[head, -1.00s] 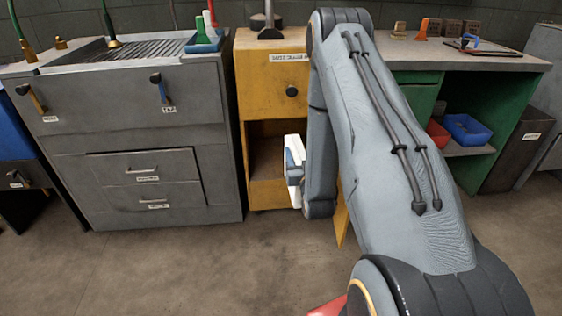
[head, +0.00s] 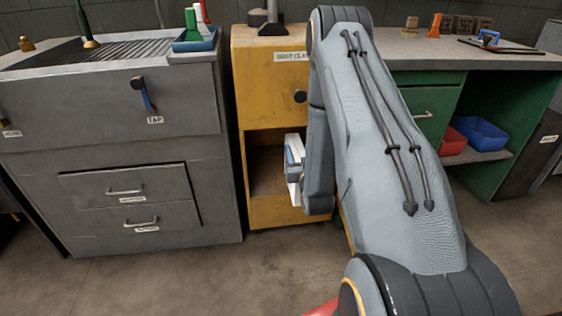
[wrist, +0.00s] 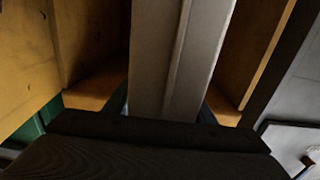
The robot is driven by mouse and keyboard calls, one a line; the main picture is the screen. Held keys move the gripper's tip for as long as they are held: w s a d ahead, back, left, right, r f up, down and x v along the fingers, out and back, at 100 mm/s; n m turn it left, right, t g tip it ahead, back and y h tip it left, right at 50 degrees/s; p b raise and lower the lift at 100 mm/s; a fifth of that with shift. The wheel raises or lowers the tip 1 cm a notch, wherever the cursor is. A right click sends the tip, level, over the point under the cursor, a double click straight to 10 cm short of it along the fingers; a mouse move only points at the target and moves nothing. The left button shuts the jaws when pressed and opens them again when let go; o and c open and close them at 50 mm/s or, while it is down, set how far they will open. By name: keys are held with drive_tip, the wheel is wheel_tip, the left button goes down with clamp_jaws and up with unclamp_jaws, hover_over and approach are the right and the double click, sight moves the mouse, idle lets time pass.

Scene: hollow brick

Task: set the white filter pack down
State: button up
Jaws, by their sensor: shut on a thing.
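The white filter pack (head: 294,141) is held upright in front of the open lower compartment of the yellow cabinet (head: 268,80). Only its edge shows in the head view; my arm hides part of it. In the wrist view the pack (wrist: 160,55) stands between the finger edges, with yellow cabinet walls on both sides. My gripper (head: 294,168) is shut on the pack. I cannot tell how far the pack reaches into the compartment. The compartment floor (head: 275,212) shows below and looks bare where visible.
A grey drawer unit (head: 120,150) stands left of the cabinet. A green bench (head: 490,180) with red (head: 452,142) and blue (head: 480,132) bins on its shelf stands to the right. The concrete floor (head: 190,280) in front is clear.

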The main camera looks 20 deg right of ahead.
drive_tip(key=b+x, duration=0.4)
drive_tip(key=x, duration=1.6)
wheel_tip(320, 180, down, 7)
drive_tip(key=b, duration=0.2)
drive_tip(key=shift+w+b, duration=0.2)
drive_tip(key=shift+b, duration=0.15)
drive_tip(key=shift+f, duration=0.15)
drive_tip(key=o, duration=1.6)
drive_tip(key=p+v, duration=0.3)
drive_tip(key=v, duration=0.9)
drive_tip(key=shift+s, duration=0.1)
